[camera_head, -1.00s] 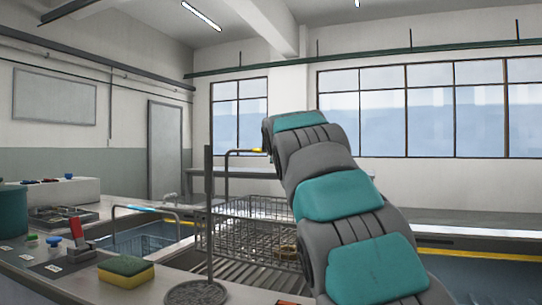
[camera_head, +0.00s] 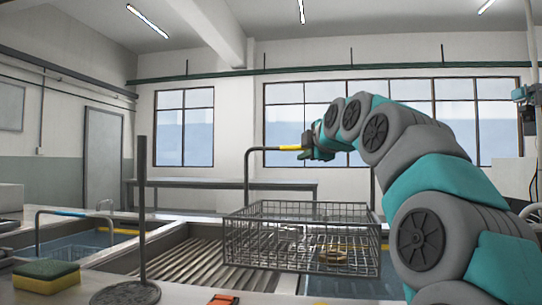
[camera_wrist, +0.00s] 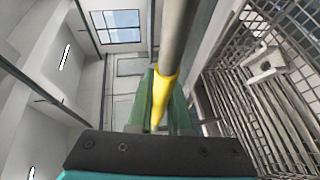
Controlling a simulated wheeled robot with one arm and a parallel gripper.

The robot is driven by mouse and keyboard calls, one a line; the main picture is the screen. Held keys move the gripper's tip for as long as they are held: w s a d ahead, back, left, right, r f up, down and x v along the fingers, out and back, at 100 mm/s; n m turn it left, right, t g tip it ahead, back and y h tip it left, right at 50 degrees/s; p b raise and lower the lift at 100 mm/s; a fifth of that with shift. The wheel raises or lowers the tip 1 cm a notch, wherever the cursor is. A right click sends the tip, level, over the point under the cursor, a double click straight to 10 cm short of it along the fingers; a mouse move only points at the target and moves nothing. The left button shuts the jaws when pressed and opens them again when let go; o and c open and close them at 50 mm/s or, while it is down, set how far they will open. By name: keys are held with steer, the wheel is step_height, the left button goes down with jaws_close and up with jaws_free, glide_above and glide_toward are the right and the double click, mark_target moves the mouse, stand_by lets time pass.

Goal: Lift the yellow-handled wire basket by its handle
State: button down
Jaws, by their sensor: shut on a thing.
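The wire basket (camera_head: 300,240) is a grey mesh box. Its tall bent handle has a yellow grip (camera_head: 285,148) at the top. My gripper (camera_head: 308,146) is shut on this grip, at the right end of its visible part. In the wrist view the yellow grip (camera_wrist: 164,92) runs between the green fingers (camera_wrist: 160,110) of my gripper. The basket overlaps the slatted rack and a divider in the head view and appears raised above them. A brass-coloured ring (camera_head: 333,255) lies inside; the wrist view shows a grey metal block (camera_wrist: 263,66) there.
Another tank with a smaller handled basket (camera_head: 60,248) is at far left. The slatted rack (camera_head: 190,262) is bare left of the basket.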

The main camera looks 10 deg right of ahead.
steer(key=s+d+p, duration=0.1)
steer(key=s+d, duration=0.3)
steer(key=d, duration=0.5)
steer(key=s+d+p, duration=0.1)
steer(key=s+d, duration=0.3)
steer(key=d, duration=0.6)
step_height(320, 180, up, 11)
steer(key=p, duration=0.8)
steer(key=shift+d+p, duration=0.25)
steer(key=shift+p, duration=0.1)
